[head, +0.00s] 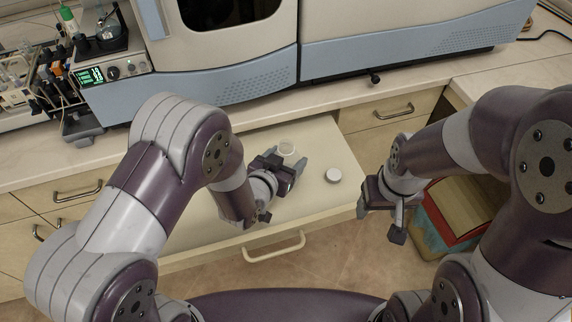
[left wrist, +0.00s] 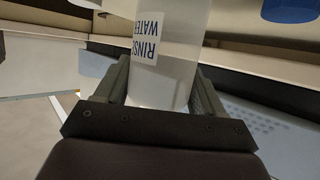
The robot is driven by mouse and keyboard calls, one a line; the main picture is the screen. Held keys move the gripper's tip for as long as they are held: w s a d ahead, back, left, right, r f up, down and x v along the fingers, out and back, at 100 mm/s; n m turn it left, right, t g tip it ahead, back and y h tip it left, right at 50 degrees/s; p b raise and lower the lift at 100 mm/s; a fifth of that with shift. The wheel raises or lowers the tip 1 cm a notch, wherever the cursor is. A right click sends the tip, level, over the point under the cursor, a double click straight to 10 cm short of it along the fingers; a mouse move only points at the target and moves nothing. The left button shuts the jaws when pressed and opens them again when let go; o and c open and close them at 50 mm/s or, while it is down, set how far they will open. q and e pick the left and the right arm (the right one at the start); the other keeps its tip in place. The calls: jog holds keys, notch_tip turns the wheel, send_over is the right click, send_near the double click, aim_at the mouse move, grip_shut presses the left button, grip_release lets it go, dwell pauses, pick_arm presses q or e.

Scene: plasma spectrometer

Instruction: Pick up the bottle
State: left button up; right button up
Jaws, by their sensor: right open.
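A translucent white bottle (left wrist: 172,75) with a label reading "RINSE WATER" stands between the two fingers of my left gripper (left wrist: 165,95) in the left wrist view. The fingers lie along both sides of it; whether they press on it is not clear. The rest of the bottle is hidden by the gripper there. My right gripper (head: 380,222) is open and empty, right of the drawer.
The open drawer (head: 340,150) also holds a small round white item (head: 333,175), right of my left gripper. A spectrometer (head: 240,75) stands on the counter behind. A box with a red edge (head: 455,225) is beside my right arm.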

aim_at(287, 152)
pick_arm(q)
jog(key=shift+c, duration=0.5)
jog(key=shift+r, duration=0.1)
jog(key=shift+r, duration=0.3)
jog(key=r, duration=0.2)
jog(key=d+r, duration=0.1)
jog(key=r, duration=0.1)
jog(key=shift+s, duration=0.3)
jog(key=s+d+r, duration=0.6)
jog(key=s+d, duration=0.1)
jog(key=shift+s+d+p, duration=0.2)
jog(key=shift+d+p, duration=0.1)
jog(key=shift+p, duration=0.05)
